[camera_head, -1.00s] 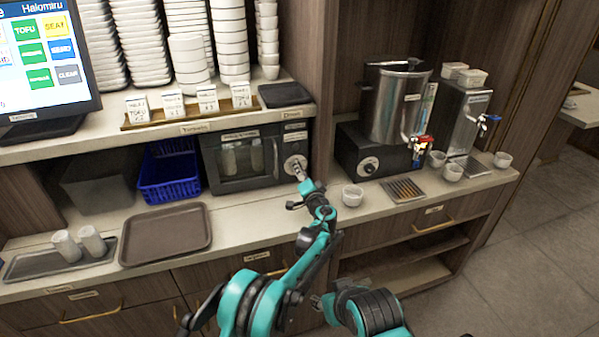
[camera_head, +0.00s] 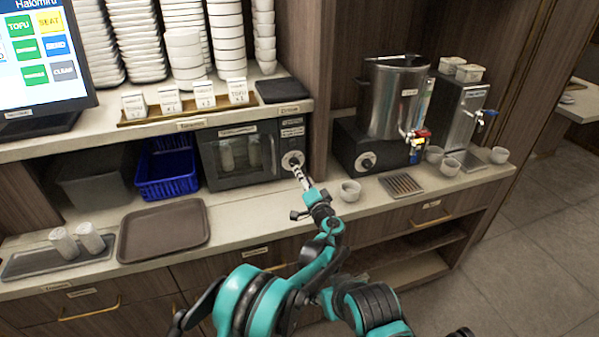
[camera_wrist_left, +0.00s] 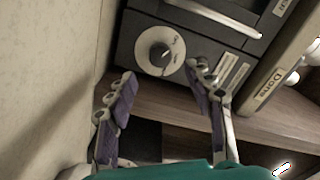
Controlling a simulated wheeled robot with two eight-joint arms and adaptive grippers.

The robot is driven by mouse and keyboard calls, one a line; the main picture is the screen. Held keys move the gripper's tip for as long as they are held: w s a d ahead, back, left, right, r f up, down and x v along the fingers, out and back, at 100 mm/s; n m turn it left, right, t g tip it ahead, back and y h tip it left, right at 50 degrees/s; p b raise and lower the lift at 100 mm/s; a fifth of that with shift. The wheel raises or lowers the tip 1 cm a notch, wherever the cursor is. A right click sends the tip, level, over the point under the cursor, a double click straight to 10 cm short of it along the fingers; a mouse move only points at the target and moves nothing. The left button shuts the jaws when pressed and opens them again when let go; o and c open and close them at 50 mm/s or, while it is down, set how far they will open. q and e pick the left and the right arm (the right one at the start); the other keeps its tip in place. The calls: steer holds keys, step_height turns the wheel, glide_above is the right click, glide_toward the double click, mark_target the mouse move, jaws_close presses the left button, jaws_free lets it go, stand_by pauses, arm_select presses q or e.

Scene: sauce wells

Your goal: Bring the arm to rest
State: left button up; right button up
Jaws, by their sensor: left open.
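My left gripper (camera_head: 301,178) is in front of the oven's control panel, just below its round dial (camera_head: 292,160). The left wrist view shows the gripper's two purple-padded fingers (camera_wrist_left: 160,82) apart with nothing held between them. The white dial (camera_wrist_left: 159,50) with its dark knob lies just beyond the fingertips, apart from them. The dark oven (camera_head: 238,155) stands on the counter under the shelf, its door closed, with two pale cups showing through the window. My right gripper is not seen.
A blue basket (camera_head: 166,177) stands left of the oven. A brown tray (camera_head: 163,230) and a grey tray (camera_head: 30,265) with two white cups lie on the counter.

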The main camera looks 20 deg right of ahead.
arm_select(q)
steer(key=shift+s, duration=0.5)
